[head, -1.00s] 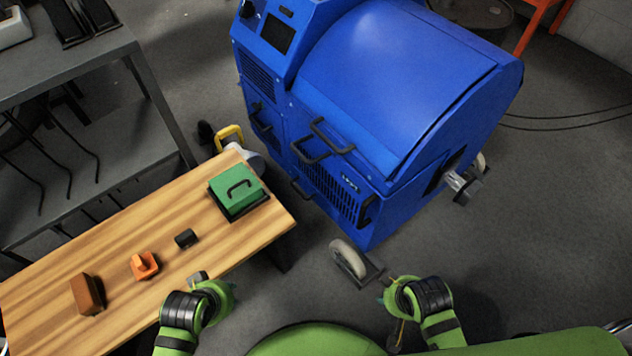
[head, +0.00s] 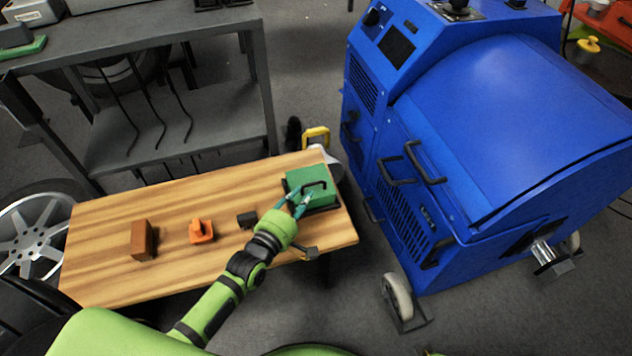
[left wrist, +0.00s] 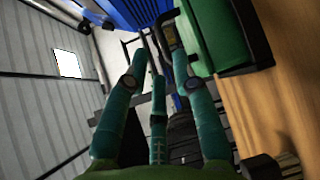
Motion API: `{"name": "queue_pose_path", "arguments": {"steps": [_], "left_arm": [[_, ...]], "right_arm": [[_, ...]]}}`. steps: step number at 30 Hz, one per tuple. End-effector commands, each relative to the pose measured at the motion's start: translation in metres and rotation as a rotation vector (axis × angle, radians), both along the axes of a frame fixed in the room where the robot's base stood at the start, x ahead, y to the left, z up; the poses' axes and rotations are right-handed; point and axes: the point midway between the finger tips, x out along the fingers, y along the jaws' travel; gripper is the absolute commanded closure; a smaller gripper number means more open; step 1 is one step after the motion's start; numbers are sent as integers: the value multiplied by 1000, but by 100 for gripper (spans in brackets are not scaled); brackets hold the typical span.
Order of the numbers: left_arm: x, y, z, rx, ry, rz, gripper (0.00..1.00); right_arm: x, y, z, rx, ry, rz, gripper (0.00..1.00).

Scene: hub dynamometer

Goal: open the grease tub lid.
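My left gripper (head: 299,197) is at the tub's near left side, teal fingers spread and pointing at the handle. In the left wrist view the fingers (left wrist: 160,60) are apart, with the green tub (left wrist: 215,35) beside them at upper right. A dark bar shows near the fingertips; whether they touch it I cannot tell. My right gripper is out of view.
On the wooden bench (head: 110,225) stand a brown block (head: 144,239), an orange item (head: 202,231) and a small black item (head: 247,219). The blue dynamometer cabinet (head: 510,120) stands close to the right. A grey shelf (head: 180,130) stands behind the bench.

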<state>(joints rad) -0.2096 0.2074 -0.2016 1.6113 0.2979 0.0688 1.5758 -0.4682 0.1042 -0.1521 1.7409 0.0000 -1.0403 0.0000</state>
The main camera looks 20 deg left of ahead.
Motion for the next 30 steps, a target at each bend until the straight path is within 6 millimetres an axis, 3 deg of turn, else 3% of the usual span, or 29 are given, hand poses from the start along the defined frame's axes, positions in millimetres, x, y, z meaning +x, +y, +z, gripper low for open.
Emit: {"name": "queue_pose_path", "arguments": {"steps": [12,24,27,30], "left_arm": [[56,-12,-9,1,-2,0,73],[65,-14,-9,2,0,0,73],[65,-14,-9,2,0,0,100],[65,-14,-9,2,0,0,100]], "right_arm": [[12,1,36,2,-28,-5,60],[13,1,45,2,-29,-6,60],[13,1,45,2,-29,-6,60],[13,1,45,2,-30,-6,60]]}}
